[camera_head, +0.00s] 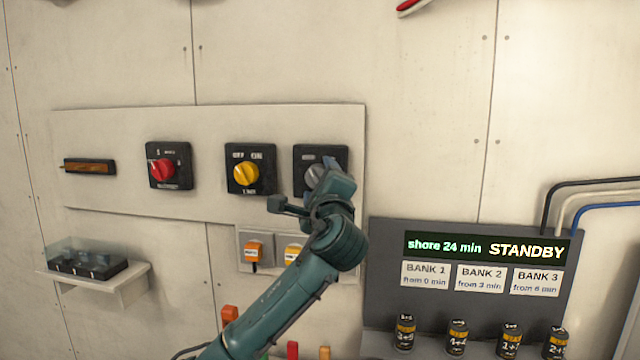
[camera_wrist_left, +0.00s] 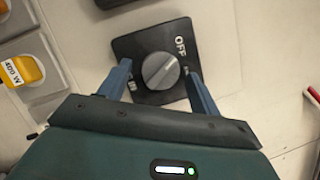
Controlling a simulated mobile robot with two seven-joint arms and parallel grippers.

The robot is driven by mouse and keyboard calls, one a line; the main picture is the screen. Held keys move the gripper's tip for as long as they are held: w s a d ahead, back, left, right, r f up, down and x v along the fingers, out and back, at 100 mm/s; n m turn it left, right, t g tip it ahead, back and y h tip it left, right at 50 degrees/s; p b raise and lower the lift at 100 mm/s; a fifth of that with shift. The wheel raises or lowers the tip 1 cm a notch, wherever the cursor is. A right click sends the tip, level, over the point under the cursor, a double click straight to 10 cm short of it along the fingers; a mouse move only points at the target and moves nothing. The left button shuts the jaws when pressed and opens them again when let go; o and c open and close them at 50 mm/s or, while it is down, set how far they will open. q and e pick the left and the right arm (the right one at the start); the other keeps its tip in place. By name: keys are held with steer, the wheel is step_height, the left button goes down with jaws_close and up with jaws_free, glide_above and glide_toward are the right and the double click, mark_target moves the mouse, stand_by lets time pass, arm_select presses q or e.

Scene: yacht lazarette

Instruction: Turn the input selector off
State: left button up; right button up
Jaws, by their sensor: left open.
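A black square switch box with a round grey knob (camera_wrist_left: 160,71) fills the middle of the left wrist view, with the word OFF printed beside the knob. It is the rightmost switch (camera_head: 301,153) in the head view, partly hidden by my left gripper (camera_head: 325,178). In the left wrist view, my left gripper (camera_wrist_left: 158,76) is open, with one blue finger on each side of the knob. The knob's ridge slants towards the OFF side; its exact setting is unclear. I cannot tell whether the fingers touch it. My right gripper is not in view.
To the left on the same panel (camera_head: 215,118) are a yellow knob switch (camera_head: 246,174) and a red knob switch (camera_head: 162,170). An orange plug (camera_head: 253,251) sits below. A dark display board (camera_head: 480,213) reading STANDBY stands right, with several labelled cans under it.

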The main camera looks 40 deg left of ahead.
arm_select(q)
steer(key=v, duration=1.3)
steer(key=shift+s+d, duration=0.1)
